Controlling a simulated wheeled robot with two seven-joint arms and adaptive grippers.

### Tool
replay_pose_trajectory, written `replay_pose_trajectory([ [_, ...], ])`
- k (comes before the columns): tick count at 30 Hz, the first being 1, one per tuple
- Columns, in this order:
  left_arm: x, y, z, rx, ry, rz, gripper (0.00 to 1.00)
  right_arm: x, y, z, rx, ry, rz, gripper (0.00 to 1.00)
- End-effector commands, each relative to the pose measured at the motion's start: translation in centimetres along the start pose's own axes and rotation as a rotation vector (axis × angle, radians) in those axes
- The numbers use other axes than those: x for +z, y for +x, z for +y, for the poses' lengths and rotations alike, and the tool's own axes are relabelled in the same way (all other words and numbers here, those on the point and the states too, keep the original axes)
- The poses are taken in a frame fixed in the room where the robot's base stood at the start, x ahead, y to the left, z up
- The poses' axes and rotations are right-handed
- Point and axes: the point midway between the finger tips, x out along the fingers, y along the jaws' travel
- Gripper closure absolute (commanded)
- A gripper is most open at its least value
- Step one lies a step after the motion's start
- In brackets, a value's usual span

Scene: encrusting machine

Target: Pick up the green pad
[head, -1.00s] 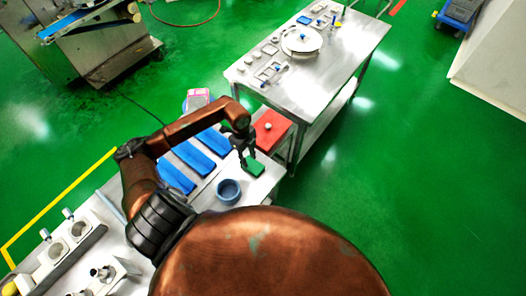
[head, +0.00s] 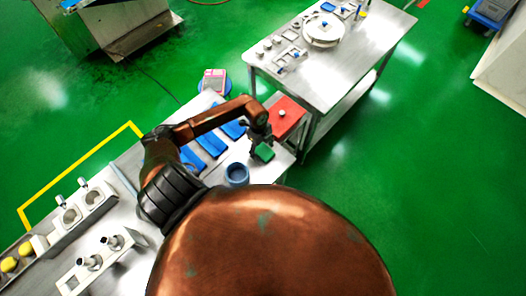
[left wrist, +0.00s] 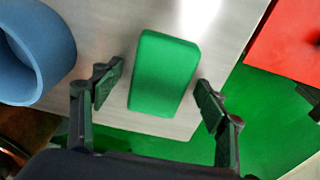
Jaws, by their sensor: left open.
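The green pad (head: 264,152) lies on the metal table (head: 270,172) near its far right corner. In the left wrist view the green pad (left wrist: 163,73) is a rounded block lying flat on the table top. My left gripper (head: 257,146) is right at the pad. In the left wrist view the left gripper's fingers (left wrist: 158,90) are open, one on each side of the pad's near part, with a gap on both sides. The pad is not gripped. My right gripper is not in view.
A blue cup (head: 237,174) stands close to the pad; it also shows in the left wrist view (left wrist: 30,50). Blue strips (head: 212,143) lie to the left. A red box (head: 286,118) is beyond the table edge. A second table (head: 345,65) stands behind.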

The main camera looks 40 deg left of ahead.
Motion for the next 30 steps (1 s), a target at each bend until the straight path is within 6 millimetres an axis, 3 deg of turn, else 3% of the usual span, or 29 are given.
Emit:
replay_pose_trajectory([
  [4, 0.0, 0.02, 0.02, 0.001, 0.0, 0.0, 0.33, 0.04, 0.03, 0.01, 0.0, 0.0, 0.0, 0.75],
  [20, -0.01, -0.02, 0.03, 0.001, -0.001, 0.0, 0.7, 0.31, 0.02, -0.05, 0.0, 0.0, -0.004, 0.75],
  [30, -0.04, -0.33, 0.0, 0.0, 0.0, 0.0, 0.7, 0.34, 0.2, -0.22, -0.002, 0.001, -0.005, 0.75],
])
